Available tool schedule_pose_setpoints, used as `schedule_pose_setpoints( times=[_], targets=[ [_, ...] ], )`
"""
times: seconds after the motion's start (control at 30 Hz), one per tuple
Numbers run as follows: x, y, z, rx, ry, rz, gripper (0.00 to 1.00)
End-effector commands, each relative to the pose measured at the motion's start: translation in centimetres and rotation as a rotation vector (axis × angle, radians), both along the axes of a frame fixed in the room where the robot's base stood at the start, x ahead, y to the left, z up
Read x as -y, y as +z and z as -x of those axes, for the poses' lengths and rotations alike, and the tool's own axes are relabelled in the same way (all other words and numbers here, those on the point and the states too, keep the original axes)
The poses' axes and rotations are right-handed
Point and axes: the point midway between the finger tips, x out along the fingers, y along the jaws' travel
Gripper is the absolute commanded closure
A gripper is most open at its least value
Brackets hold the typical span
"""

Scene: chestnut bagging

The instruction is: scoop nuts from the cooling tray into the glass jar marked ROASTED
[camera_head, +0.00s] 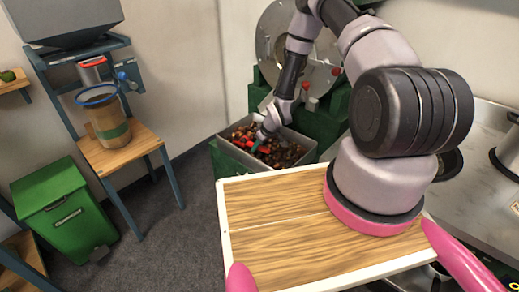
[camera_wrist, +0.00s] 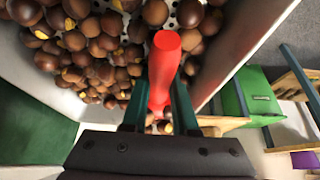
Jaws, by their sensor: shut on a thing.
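The cooling tray (camera_head: 223,158) is a grey bin full of brown chestnuts (camera_head: 291,153). My gripper (camera_head: 257,146) reaches down into it. In the wrist view my gripper (camera_wrist: 158,92) is shut on the red handle of a scoop (camera_wrist: 163,58), between two dark green fingers. The scoop's red also shows in the head view (camera_head: 240,143). Its bowl is hidden or cannot be made out. Chestnuts (camera_wrist: 95,50) lie close around the handle. No ROASTED label is legible, so I cannot tell which vessel is the glass jar.
A brown see-through vessel with a blue rim (camera_head: 99,95) and green band stands on a wooden stool (camera_head: 126,153). A green lidded bin (camera_head: 60,203) stands left on the floor. A wooden board (camera_head: 262,205) with a white edge lies in front. Open floor separates tray and stool.

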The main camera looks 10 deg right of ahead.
Motion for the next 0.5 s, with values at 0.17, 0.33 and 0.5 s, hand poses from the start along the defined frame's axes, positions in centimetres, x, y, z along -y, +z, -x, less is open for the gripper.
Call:
schedule_pose_setpoints(
  times=[0.17,0.33,0.5],
  targets=[
    [0.1,1.6,0.3,0.059,0.001,-0.044,1.00],
    [0.5,3.1,1.0,0.077,0.003,-0.057,1.00],
    [0.9,4.6,1.5,0.094,0.001,-0.069,1.00]
  ],
)
